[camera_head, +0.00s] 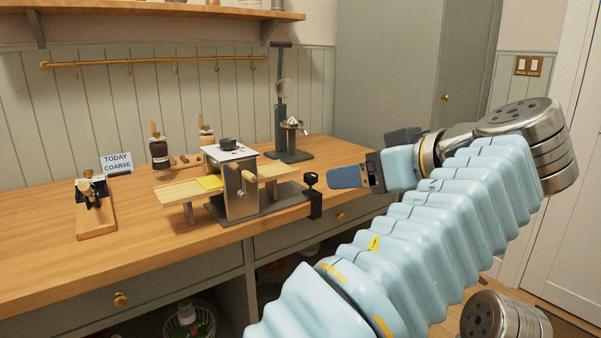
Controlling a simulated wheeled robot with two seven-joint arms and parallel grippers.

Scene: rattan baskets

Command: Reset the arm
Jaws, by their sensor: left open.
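My left arm, in a pale blue ribbed sleeve, crosses the right half of the head view. Its left gripper (349,177) points left, in front of the counter's right end. It is seen side-on, so one blue-grey finger largely hides the other. The gripper is open, and I see nothing held in it. It is to the right of a small black post-like clamp (313,197) at the counter's front edge and looks apart from it. My right gripper is not in view.
The wooden counter (140,255) holds a metal box device (238,190) with wooden side boards, a tall dark press (281,105), a small wooden stand (96,215) and a "TODAY COARSE" sign (117,164). A basket (186,322) sits below. The counter's front left is clear.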

